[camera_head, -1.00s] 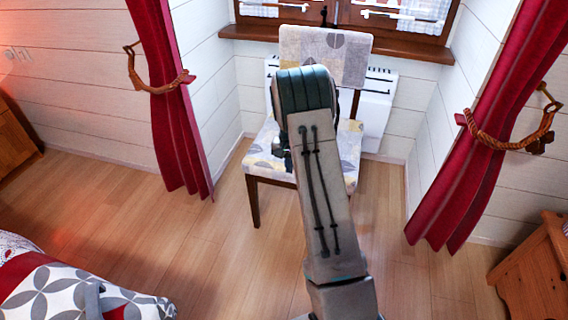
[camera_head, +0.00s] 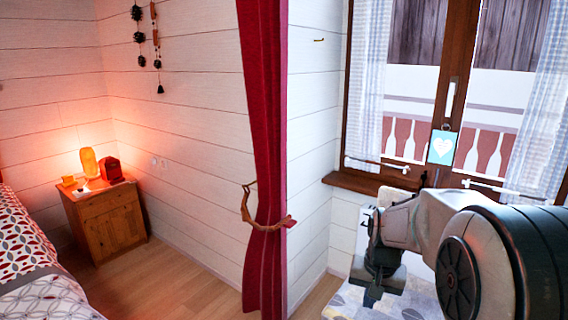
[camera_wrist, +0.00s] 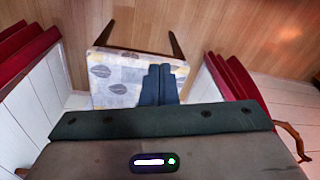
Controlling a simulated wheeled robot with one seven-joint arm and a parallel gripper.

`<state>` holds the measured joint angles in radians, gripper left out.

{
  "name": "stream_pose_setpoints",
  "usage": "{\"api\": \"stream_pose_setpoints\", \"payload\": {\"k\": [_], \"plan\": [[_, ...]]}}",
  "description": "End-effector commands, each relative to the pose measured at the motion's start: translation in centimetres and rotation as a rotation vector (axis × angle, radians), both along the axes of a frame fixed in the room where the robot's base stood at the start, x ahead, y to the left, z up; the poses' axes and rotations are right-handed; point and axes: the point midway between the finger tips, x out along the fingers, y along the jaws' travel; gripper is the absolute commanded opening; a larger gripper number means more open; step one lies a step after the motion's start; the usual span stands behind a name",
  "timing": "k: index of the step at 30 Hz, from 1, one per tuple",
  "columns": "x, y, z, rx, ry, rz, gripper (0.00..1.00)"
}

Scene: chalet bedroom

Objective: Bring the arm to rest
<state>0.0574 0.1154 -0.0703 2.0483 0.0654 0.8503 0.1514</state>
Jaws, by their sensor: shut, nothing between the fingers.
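My arm fills the lower right of the head view, with a large dark round joint close to the camera. My gripper (camera_head: 373,285) hangs at the arm's far end, low in front of the window and above the chair's patterned seat (camera_head: 345,302). In the wrist view, my gripper (camera_wrist: 158,84) shows two dark fingers pressed together with nothing between them. The chair seat (camera_wrist: 112,78) lies beyond the fingers there, and I see no contact with it.
A wooden nightstand (camera_head: 105,220) with a glowing lamp (camera_head: 89,163) and a bed (camera_head: 30,255) stand at the left. Bare floor (camera_head: 190,282) lies between bed and curtain.

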Motion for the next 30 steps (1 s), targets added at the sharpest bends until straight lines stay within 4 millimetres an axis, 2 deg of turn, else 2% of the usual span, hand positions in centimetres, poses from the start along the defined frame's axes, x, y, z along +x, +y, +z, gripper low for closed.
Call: {"api": "stream_pose_setpoints", "payload": {"k": [1, 3, 9, 12, 15, 19, 23, 30], "plan": [[-1.6, 0.6, 3.0, -0.004, -0.014, 0.026, 0.0], [-3.7, 1.3, 5.3, -0.008, -0.029, 0.059, 0.0], [-9.8, 2.9, 10.7, -0.034, -0.067, 0.158, 0.0], [-12.7, 3.5, 12.7, -0.048, -0.086, 0.202, 0.0], [-15.1, 3.8, 14.0, -0.062, -0.101, 0.242, 0.0], [-17.2, 4.2, 14.7, -0.076, -0.112, 0.276, 0.0], [-18.1, 4.4, 14.9, -0.083, -0.117, 0.291, 0.0], [-18.2, 4.4, 14.8, -0.084, -0.117, 0.293, 0.0]]}}
